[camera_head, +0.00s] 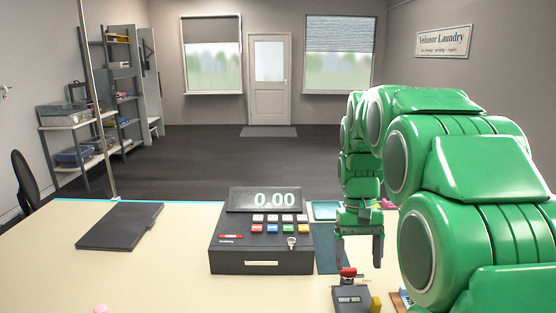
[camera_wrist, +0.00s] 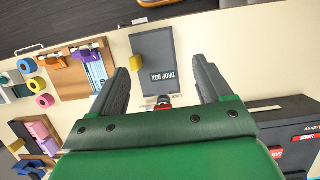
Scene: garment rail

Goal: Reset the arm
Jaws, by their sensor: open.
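My green arm reaches in from the right in the head view and bends down over the counter. My gripper (camera_head: 358,248) points down just right of the cash register, above the counter. Beyond the fingertips lies a dark box labelled DROP BOX (camera_wrist: 160,62). The drop box (camera_head: 350,300) also shows at the bottom of the head view, with a small red item (camera_head: 347,272) close by.
The black cash register (camera_head: 262,255) reading 0.00 stands left of my gripper. A dark folder (camera_head: 120,226) lies on the counter (camera_head: 165,275). A wooden board (camera_wrist: 68,80) and several coloured rolls (camera_wrist: 37,85) lie left in the wrist view. The counter's front left is mostly clear.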

